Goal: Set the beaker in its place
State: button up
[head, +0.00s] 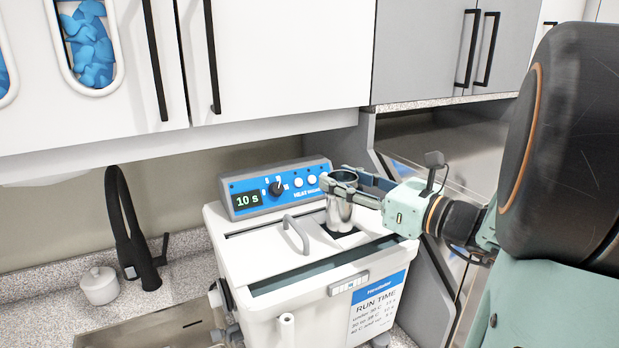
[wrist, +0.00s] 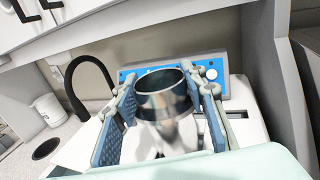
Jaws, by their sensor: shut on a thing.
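The beaker is a shiny metal cup (head: 340,213), upright and open at the top, over the white heated bath (head: 258,268). It also shows in the wrist view (wrist: 166,130). My gripper (head: 343,183) is shut on the beaker near its rim, one finger on each side, reaching in from the right. A dark opening (head: 347,235) in the bath's lid shows around the beaker's lower end. I cannot tell whether the beaker's bottom is just above the opening or a little inside it.
The blue control panel (head: 276,188) reading "10 s" stands close behind the beaker. A lid handle (head: 296,234) is just left of it. A black tap (head: 128,230) and a small white lidded jar (head: 99,285) are further left. White cabinets (head: 280,60) hang above.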

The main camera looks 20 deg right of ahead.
aim_at(352, 215)
jog(key=shift+f+b, duration=2.1)
jog(key=shift+f, duration=1)
jog(key=o, duration=1.3)
jog(key=shift+f, duration=0.15)
jog(key=v, duration=1.2)
